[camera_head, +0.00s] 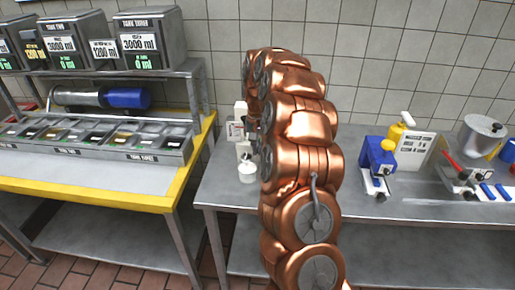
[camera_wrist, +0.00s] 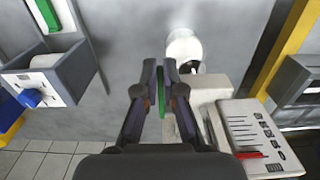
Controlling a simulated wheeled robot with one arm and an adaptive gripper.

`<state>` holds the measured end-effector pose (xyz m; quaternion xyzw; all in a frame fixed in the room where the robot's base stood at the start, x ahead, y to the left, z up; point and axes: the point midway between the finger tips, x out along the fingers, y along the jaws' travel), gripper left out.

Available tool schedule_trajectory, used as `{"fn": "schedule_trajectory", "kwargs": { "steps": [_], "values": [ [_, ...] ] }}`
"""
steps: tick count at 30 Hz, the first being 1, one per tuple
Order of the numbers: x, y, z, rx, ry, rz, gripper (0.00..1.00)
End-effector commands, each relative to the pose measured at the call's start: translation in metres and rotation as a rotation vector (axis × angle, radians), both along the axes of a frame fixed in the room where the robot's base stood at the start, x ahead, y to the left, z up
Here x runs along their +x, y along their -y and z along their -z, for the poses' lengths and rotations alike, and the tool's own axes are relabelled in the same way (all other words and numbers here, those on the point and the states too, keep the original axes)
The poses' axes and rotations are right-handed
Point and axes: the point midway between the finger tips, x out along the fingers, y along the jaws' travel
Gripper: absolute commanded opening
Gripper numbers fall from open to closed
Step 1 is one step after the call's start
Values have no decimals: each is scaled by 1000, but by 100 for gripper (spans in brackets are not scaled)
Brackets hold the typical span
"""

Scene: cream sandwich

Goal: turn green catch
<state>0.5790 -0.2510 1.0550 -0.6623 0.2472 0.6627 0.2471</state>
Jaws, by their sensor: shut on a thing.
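In the wrist view my gripper (camera_wrist: 161,66) has its two dark fingers close together. A thin upright green strip, the green catch (camera_wrist: 162,94), shows between them. The fingers are shut on it, and they hide part of it. The catch is left of a cream-white machine (camera_wrist: 208,92), whose side panel (camera_wrist: 255,135) has dark markings and a red lever. In the head view my copper arm stands in front of the bench and hides the gripper and catch. Part of the white machine (camera_head: 241,118) shows at the arm's left.
A white round cup (camera_wrist: 184,46) is just beyond the fingertips; it also shows in the head view (camera_head: 248,173). A grey box with a blue knob (camera_wrist: 32,97) is at left. A blue device (camera_head: 375,157) and metal pot (camera_head: 482,135) stand right. A yellow-edged table (camera_head: 100,194) is left.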

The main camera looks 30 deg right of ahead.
Motion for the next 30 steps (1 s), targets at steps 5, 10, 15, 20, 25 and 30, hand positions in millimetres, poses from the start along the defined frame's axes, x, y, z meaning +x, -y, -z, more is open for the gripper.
{"fn": "schedule_trajectory", "kwargs": {
  "steps": [5, 10, 15, 20, 25, 30],
  "values": [
    [0, 0, 0, 0, 0, 0, 0],
    [0, 0, 1, -1, 3, 0, 0],
    [0, -1, 4, -14, 18, -1, 0],
    [0, -1, 8, -46, 58, 0, 0],
    [-1, -2, 17, -96, 115, -1, 0],
    [-3, -3, 24, -156, 183, -1, 0]
  ]
}}
